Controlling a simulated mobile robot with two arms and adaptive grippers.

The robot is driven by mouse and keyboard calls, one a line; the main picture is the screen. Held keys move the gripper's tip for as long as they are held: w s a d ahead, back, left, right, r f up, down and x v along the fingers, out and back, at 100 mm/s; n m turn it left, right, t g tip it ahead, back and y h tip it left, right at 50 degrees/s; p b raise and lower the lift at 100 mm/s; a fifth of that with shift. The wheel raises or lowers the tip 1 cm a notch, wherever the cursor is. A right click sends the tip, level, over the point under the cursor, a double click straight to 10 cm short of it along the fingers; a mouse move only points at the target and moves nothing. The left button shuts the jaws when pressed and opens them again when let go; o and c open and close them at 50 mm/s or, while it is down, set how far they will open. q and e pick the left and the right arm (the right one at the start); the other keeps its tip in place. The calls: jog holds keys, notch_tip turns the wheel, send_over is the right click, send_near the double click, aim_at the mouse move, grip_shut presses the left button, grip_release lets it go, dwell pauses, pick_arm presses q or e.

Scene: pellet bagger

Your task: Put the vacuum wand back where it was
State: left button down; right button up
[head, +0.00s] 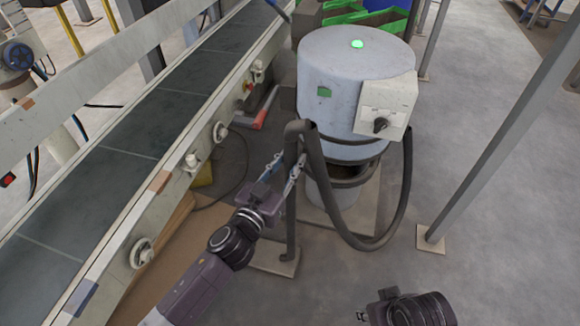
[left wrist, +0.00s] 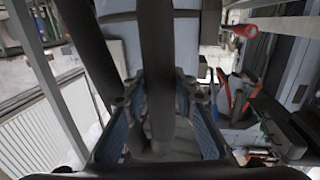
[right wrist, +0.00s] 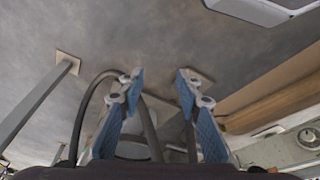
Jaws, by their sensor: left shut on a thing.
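The vacuum wand (head: 291,215) is a dark, near-upright tube just left of the grey drum vacuum (head: 340,70). Its bent top joins a dark hose (head: 345,225) that loops down and back up beside the drum. My left gripper (head: 282,168) is shut around the wand, below its bend. In the left wrist view the wand (left wrist: 158,60) runs between the two fingers. The wand's lower part is over a pale floor plate (head: 262,262); I cannot tell whether it touches. My right gripper (right wrist: 160,80) is open and empty; its fingertips are unclear in the head view.
A conveyor (head: 120,160) runs along the left, with knobs on its side rail. A grey post (head: 500,125) stands on a floor plate at the right. Green crates (head: 375,18) are behind the vacuum.

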pick_arm(q)
jog(key=shift+f, duration=0.5)
pick_arm(e)
jog(key=shift+v, duration=1.2)
pick_arm(q)
jog(key=shift+f, duration=0.1)
pick_arm(e)
jog(key=shift+d, duration=0.1)
pick_arm(q)
jog(key=c, duration=2)
grip_release()
jog(key=shift+f, duration=0.15)
jog(key=o, duration=0.4)
jog(key=v, duration=1.2)
pick_arm(e)
jog(key=shift+x, duration=1.65)
